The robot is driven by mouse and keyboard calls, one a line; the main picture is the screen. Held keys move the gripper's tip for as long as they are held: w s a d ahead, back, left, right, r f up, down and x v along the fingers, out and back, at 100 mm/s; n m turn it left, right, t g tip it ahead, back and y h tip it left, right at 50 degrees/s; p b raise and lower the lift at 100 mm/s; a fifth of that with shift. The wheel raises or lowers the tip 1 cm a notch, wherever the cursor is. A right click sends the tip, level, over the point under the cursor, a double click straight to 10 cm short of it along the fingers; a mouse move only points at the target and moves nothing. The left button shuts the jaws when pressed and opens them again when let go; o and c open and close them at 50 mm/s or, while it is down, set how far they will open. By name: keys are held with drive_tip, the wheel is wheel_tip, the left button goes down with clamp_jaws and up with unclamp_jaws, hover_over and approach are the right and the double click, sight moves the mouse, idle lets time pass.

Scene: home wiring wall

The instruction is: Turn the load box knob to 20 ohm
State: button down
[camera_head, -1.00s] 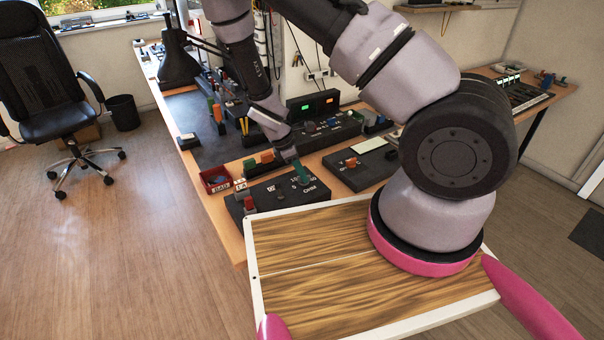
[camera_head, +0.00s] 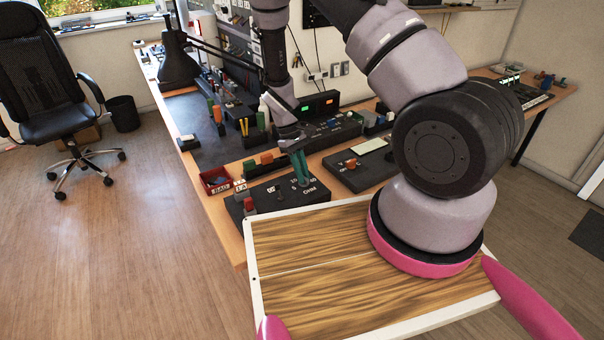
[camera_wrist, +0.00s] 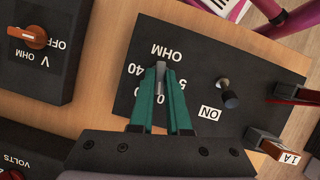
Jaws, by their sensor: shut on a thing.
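The load box is a black box (camera_head: 262,198) on the bench's near end, marked OHM; it also fills the middle of the wrist view (camera_wrist: 205,60). Its grey knob (camera_wrist: 161,70) stands between the green fingertips of my gripper (camera_wrist: 161,82). My gripper is shut on the knob, one finger on each side. It reaches down to the box from above in the head view (camera_head: 301,170). A 40 shows beside the knob and a 5 shows partly; the fingers cover other scale marks. I cannot tell which mark the knob points at.
A red bin (camera_head: 216,181) stands left of the box.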

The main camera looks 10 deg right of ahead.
drive_tip(key=m+y, duration=0.1)
drive_tip(key=m, duration=0.3)
drive_tip(key=shift+w+d+m+y, duration=0.1)
drive_tip(key=shift+d+m+y, duration=0.1)
drive_tip(key=shift+m+y, duration=0.9)
drive_tip(key=shift+m, duration=1.1)
drive_tip(key=c, duration=0.9)
unclamp_jaws()
drive_tip(key=v, duration=1)
drive_tip(key=shift+w+d+r, duration=0.15)
drive_tip(key=shift+w+r, duration=0.15)
